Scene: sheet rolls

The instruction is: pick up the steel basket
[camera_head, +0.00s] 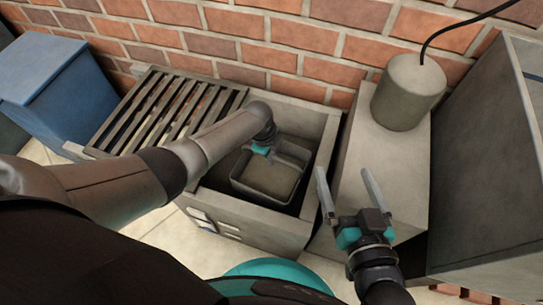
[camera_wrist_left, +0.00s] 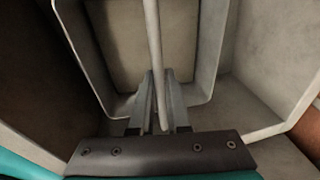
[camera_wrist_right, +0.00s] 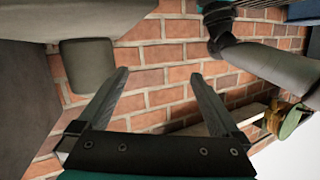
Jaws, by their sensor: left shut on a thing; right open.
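The steel basket (camera_head: 268,182), a grey open-topped box, sits inside the open part of a concrete trough. It also shows in the left wrist view (camera_wrist_left: 206,75), where a thin handle bar (camera_wrist_left: 153,35) runs over its opening. My left gripper (camera_head: 262,150) reaches down into the trough. Its fingers (camera_wrist_left: 159,78) are shut on the handle bar. Part of the basket's far side is hidden by my left arm. My right gripper (camera_head: 345,175) is open and empty, above the right edge of the trough; its spread fingers show in the right wrist view (camera_wrist_right: 159,73).
The trough's walls (camera_head: 325,155) stand close around the basket. A slatted grate (camera_head: 165,112) covers its left part. To the right are a concrete block (camera_head: 385,175) bearing a grey cylinder (camera_head: 408,92) and a tall grey box (camera_head: 490,160). A brick wall (camera_head: 275,50) closes the back.

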